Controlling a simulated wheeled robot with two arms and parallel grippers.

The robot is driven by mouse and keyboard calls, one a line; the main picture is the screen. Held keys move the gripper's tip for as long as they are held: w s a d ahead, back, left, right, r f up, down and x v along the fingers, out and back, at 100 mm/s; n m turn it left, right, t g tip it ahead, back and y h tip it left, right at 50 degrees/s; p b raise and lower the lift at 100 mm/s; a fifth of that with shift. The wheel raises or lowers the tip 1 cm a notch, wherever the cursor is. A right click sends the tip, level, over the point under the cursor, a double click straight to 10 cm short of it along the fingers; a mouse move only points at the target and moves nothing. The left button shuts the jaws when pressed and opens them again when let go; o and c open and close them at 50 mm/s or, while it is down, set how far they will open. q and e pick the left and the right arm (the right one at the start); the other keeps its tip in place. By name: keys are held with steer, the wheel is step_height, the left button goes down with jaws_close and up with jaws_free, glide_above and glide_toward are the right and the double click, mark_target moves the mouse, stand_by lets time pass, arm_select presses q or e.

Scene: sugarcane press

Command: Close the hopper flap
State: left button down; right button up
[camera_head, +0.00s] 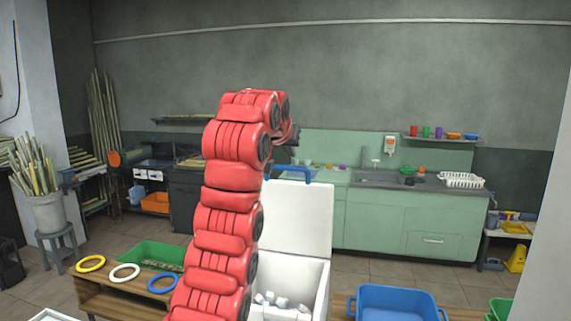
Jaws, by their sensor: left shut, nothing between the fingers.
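The hopper flap (297,222) is a white panel standing upright, open, at the back of a white hopper box (321,292). A blue handle (312,172) sits at the top edge of the flap. Whitish chunks lie inside the box. My red left arm rises in front and hides the left part of the flap and box. My left gripper (293,138) is at the top of the arm, shut and empty, above the flap's top left edge near the handle. Whether it touches the handle is hard to tell. My right gripper is not in view.
A wooden bench (108,301) with yellow, white and blue rings stands left of my arm, near a green tray (140,252). A blue bin (395,303) is to the right of the hopper. A green kitchen counter (400,222) stands behind. Floor shows between them.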

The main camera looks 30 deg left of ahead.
arm_select(q)
steer(key=s, duration=0.1)
steer(key=f+b, duration=0.1)
steer(key=s+b, duration=0.1)
steer(key=shift+s+d+f, duration=0.15)
steer(key=shift+s+d, duration=0.1)
steer(key=shift+s, duration=0.1)
steer(key=shift+s+d+f+b, duration=0.1)
steer(key=shift+s+d+b, duration=0.2)
steer(key=shift+s, duration=0.15)
steer(key=shift+a, duration=0.1)
